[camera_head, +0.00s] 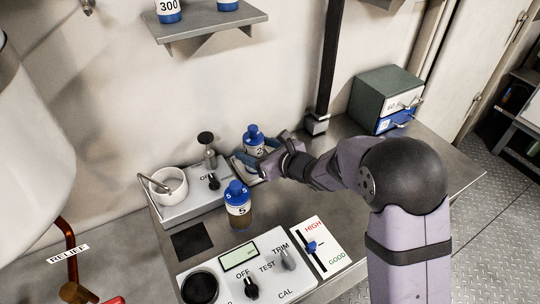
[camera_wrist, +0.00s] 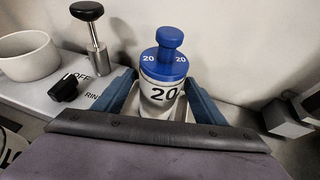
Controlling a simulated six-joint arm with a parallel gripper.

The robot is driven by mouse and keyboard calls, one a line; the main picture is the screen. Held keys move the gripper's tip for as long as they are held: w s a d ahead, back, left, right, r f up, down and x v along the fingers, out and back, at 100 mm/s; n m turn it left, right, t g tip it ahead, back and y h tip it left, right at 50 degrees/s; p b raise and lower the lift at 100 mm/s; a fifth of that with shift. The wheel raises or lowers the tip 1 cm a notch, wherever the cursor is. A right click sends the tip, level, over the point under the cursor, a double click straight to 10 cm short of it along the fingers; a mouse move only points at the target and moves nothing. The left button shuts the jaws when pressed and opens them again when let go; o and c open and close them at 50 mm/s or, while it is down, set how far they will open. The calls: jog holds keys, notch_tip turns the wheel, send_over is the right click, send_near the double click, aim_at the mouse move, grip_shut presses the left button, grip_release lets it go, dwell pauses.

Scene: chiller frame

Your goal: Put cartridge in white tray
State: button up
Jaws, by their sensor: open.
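A white cartridge (camera_head: 254,148) with a blue knobbed cap stands upright at the back of the bench; its label reads 20 in the wrist view (camera_wrist: 160,96). A pale tray (camera_head: 237,166) shows around its base, and the cartridge appears to stand in it, though its foot is hidden by my gripper. My gripper (camera_wrist: 158,82) is open, with one blue finger on each side of the cartridge; small gaps show between fingers and cartridge. A second blue-capped cartridge (camera_head: 238,210), labelled 5 and with brown contents, stands upright on the bench nearer the front.
A rinse unit with a white cup (camera_head: 168,186), a dark knob (camera_head: 214,182) and a black-topped post (camera_head: 207,146) lies left of my gripper. A test panel (camera_head: 240,262) and a HIGH/GOOD slider plate (camera_head: 318,249) are in front. A drawer box (camera_head: 386,100) stands back right. A shelf (camera_head: 205,25) hangs above.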

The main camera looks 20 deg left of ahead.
aim_at(260, 151)
jog(key=v, duration=0.7)
jog(key=shift+s+d+r+b, duration=0.1)
jog(key=shift+d+b, duration=0.15)
jog(key=shift+b, duration=0.05)
jog(key=shift+s, duration=0.1)
jog(key=shift+s+r+n, duration=0.15)
jog(key=shift+s+n, duration=0.05)
jog(key=shift+n, duration=0.2)
jog(key=s+d+n+g+h+p, duration=0.1)
jog(key=s+d+n+g+p, duration=0.35)
jog(key=s+n, duration=0.35)
jog(key=s+d+n+g+h+p, duration=0.1)
jog(key=s+d+n+h+p, duration=0.1)
jog(key=d, duration=0.6)
jog(key=s+d+r+n+g+h+p, duration=0.1)
jog(key=s+d+n+h+p, duration=0.2)
jog(key=s+d+n, duration=0.4)
jog(key=s+d+n+g+h+p, duration=0.1)
jog(key=s+d+n+h, duration=0.4)
jog(key=d, duration=0.6)
jog(key=shift+r+n+p, duration=0.4)
jog(key=shift+n+p, duration=0.3)
jog(key=shift+n, duration=0.3)
